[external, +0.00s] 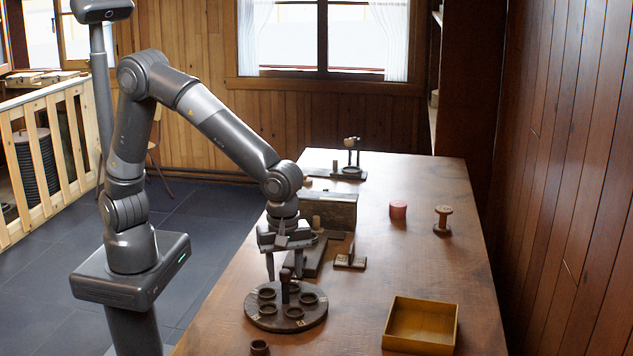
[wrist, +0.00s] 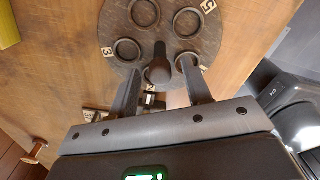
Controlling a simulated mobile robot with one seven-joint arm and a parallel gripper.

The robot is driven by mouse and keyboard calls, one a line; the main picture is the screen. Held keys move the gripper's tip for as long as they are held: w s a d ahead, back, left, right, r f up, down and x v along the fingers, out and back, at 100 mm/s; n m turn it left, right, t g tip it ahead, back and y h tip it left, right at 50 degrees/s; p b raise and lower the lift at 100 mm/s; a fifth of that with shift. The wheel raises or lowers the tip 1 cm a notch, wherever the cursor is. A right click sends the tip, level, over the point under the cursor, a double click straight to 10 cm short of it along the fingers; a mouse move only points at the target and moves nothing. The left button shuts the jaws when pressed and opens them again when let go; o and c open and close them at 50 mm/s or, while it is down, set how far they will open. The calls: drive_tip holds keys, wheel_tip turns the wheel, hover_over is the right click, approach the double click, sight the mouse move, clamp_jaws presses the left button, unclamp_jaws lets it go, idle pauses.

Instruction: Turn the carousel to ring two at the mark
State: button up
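The carousel (external: 256,322) is a dark round disc on the table with several raised rings and small pale number tiles around its rim. It also shows at the top of the wrist view (wrist: 123,72). A dark upright handle (wrist: 158,70) with a rounded top stands on it. My gripper (external: 284,268) points down over the carousel. In the wrist view its two fingers (wrist: 160,78) are apart, one on each side of the handle, with gaps visible. I cannot tell which ring is numbered two; some tiles are hidden or unreadable.
A yellow tray (external: 422,347) lies right of the carousel, and a small dark cup (external: 259,347) in front. A wooden spool (external: 443,221), a red cylinder (external: 398,210), a small wooden stand (external: 350,262) and a box (external: 335,213) stand farther back. The table's right middle is clear.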

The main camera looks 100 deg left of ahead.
drive_tip(key=shift+r, duration=0.1)
wheel_tip(320, 180, up, 11)
drive_tip(key=shift+f, duration=0.2)
idle(0.4)
idle(0.3)
drive_tip(key=s+a+r+m+t+h, duration=0.1)
drive_tip(key=s+a+r+m+t, duration=0.35)
drive_tip(key=s+a+m, duration=0.75)
drive_tip(key=s+a+m+t+y, duration=0.1)
drive_tip(key=s+a+m, duration=0.3)
drive_tip(key=s+m, duration=0.7)
drive_tip(key=s, duration=0.3)
drive_tip(key=shift+f, duration=0.25)
